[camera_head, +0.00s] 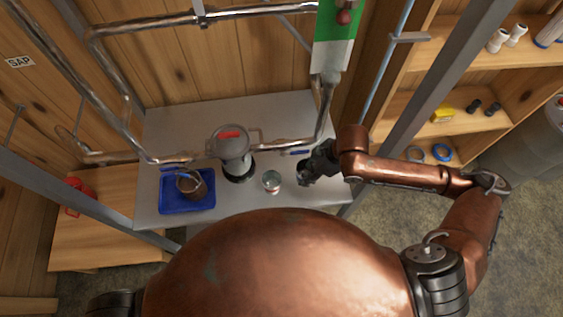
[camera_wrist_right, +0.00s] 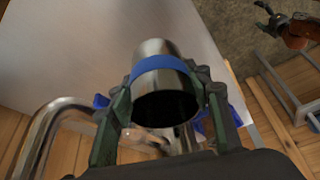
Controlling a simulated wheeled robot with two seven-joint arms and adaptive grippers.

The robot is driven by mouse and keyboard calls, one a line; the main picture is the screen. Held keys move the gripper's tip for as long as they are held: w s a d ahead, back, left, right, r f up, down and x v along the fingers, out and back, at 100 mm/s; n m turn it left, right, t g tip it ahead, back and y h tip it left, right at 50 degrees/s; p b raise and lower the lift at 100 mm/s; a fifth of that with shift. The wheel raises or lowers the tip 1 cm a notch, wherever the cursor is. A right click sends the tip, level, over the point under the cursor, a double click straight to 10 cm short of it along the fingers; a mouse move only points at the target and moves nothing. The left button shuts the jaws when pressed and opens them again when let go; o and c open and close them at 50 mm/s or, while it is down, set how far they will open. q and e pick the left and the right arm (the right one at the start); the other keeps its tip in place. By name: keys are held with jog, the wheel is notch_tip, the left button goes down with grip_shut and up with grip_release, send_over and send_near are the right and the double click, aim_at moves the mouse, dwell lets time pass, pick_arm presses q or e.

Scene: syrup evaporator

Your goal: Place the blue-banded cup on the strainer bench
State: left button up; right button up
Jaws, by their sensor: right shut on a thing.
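My right gripper (camera_wrist_right: 163,100) is shut on the blue-banded cup, a shiny metal cup (camera_wrist_right: 157,48) with a blue band (camera_wrist_right: 160,65), gripped around the band. In the head view my right gripper (camera_head: 304,176) is over the right front part of a grey bench (camera_head: 290,108); the cup is mostly hidden there. I cannot tell whether the cup touches the bench. A grey, red-labelled cylinder (camera_head: 232,147) stands mid-bench. A small dark gripper on a copper arm, seemingly my left gripper (camera_wrist_right: 270,19), shows far off in the right wrist view, too small to read.
A clear jar (camera_head: 271,182) stands left of my right gripper. A blue tray (camera_head: 172,205) with a brown pot (camera_head: 191,187) lies on the bench's left. Metal pipes (camera_head: 285,146) cross over the bench. Wooden shelves (camera_head: 460,65) stand right. The bench's back is clear.

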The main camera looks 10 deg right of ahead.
notch_tip(320, 180, down, 6)
jog(key=shift+r, duration=0.25)
jog(key=shift+f, duration=0.6)
notch_tip(320, 180, down, 3)
jog(key=shift+f, duration=0.15)
pick_arm(q)
jog(key=shift+w+f, duration=0.2)
jog(key=shift+f, duration=0.05)
jog(key=shift+s, duration=0.15)
pick_arm(e)
jog(key=o, duration=1.2)
jog(key=shift+c, duration=0.2)
pick_arm(q)
jog(key=shift+s, duration=0.1)
